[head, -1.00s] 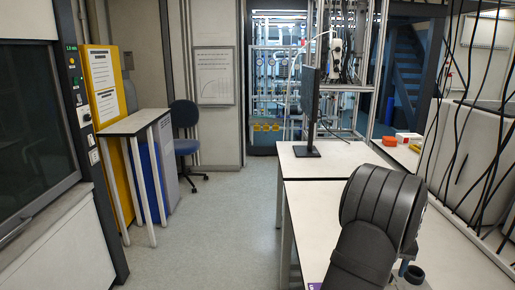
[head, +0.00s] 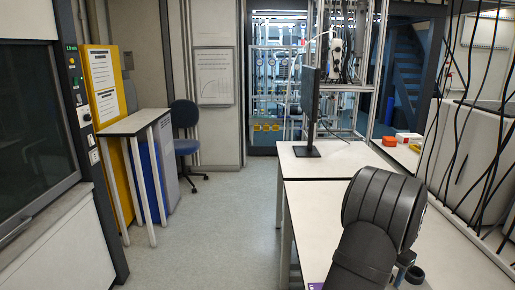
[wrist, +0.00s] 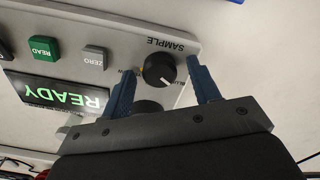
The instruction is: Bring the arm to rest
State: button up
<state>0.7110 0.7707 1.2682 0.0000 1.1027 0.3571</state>
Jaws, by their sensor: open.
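My gripper (wrist: 164,72) is open in the wrist view, with two blue fingers spread apart and nothing held between them. Beyond the fingers is a light grey instrument panel (wrist: 205,22) seen at a tilt. A black knob (wrist: 160,71) with a white mark, labelled SAMPLE, shows in the gap between the fingertips; I cannot tell how far off it is. A green READ button (wrist: 44,48), a grey ZERO button (wrist: 95,58) and a display (wrist: 60,95) reading READY are to the left. In the head view my dark arm covers the lower right and the fingers are hidden.
White benches (head: 320,215) run along the right, with a monitor (head: 310,110) and an orange block (head: 389,141) on them. Black cables (head: 475,110) hang at the far right. The floor (head: 220,230) is clear. A fume hood (head: 35,140) stands at left.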

jog(key=m, duration=0.4)
jog(key=shift+r, duration=0.6)
jog(key=o, duration=0.9)
jog(key=shift+o, duration=0.3)
jog(key=w+a+r+h, duration=0.2)
jog(key=w+a+r, duration=0.2)
jog(key=a+r, duration=0.7)
jog(key=shift+w+a+r, duration=0.2)
jog(key=shift+w+r, duration=0.1)
jog(key=shift+r, duration=0.2)
jog(key=s+a+r+m+h, duration=0.1)
jog(key=a+r+m+h, duration=0.15)
jog(key=a+r, duration=1.1)
jog(key=x, duration=1)
jog(key=shift+d+r+n, duration=0.15)
jog(key=shift+d+n, duration=0.1)
jog(key=shift+n, duration=0.1)
